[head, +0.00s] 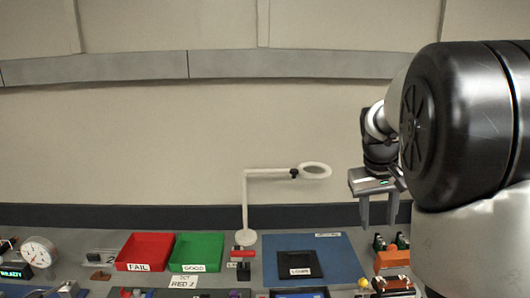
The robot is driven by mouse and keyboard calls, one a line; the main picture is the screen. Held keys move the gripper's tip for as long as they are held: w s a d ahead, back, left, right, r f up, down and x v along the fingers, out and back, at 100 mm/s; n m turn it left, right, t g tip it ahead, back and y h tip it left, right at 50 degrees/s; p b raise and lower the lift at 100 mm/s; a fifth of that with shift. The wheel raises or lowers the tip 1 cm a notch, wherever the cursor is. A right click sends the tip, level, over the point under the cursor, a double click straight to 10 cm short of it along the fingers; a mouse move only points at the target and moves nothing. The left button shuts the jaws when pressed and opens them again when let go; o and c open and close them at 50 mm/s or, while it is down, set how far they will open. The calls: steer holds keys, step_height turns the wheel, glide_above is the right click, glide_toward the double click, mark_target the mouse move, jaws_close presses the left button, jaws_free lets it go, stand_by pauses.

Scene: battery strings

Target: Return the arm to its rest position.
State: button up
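My gripper (379,222) is at the right of the head view, raised above the back right of the bench. Its two fingers point down and stand apart, with only background between them. My arm fills the right side of the view and hides part of the bench there.
On the bench below are a red FAIL bin (146,239), a green GOOD bin (185,267), a blue mat (345,262) with a black square (300,262), and a white magnifier lamp (244,205). A dial gauge (38,254) stands at left. An orange block (392,259) sits near my arm.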

steer(key=s+a+r+t+y, duration=0.1)
steer(key=s+a, duration=0.6)
steer(key=s, duration=0.4)
steer(key=s+a+r+t+y, duration=0.1)
steer(key=s+a+t, duration=0.1)
steer(key=s+a, duration=0.6)
steer(key=s, duration=0.4)
steer(key=shift+s+r+n+t, duration=0.15)
steer(key=shift+n+t, duration=0.15)
steer(key=shift+d, duration=0.1)
